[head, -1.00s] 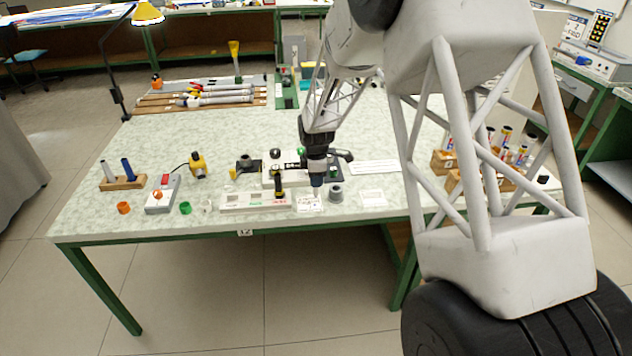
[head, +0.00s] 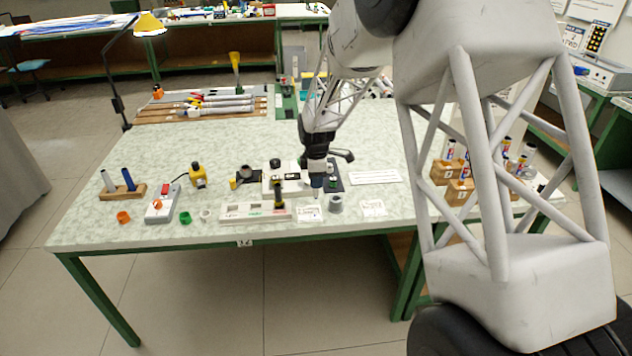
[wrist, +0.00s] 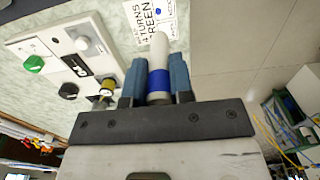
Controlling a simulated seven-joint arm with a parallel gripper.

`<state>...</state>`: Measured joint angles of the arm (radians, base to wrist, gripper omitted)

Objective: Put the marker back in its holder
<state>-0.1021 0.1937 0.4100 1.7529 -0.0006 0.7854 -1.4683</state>
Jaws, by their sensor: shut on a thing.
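My gripper (head: 317,187) is above the front middle of the bench in the head view. In the wrist view its two blue fingers (wrist: 158,82) are shut on the marker (wrist: 160,55), a white rod with a blue band. The marker's rounded white end sticks out past the fingertips. A wooden block (head: 107,196) at the bench's left holds a grey and a blue upright rod. Wooden blocks (head: 445,178) at the right hold several coloured tubes, partly hidden by my arm. I cannot tell which is the marker's holder.
The bench's middle (head: 220,145) is clear.

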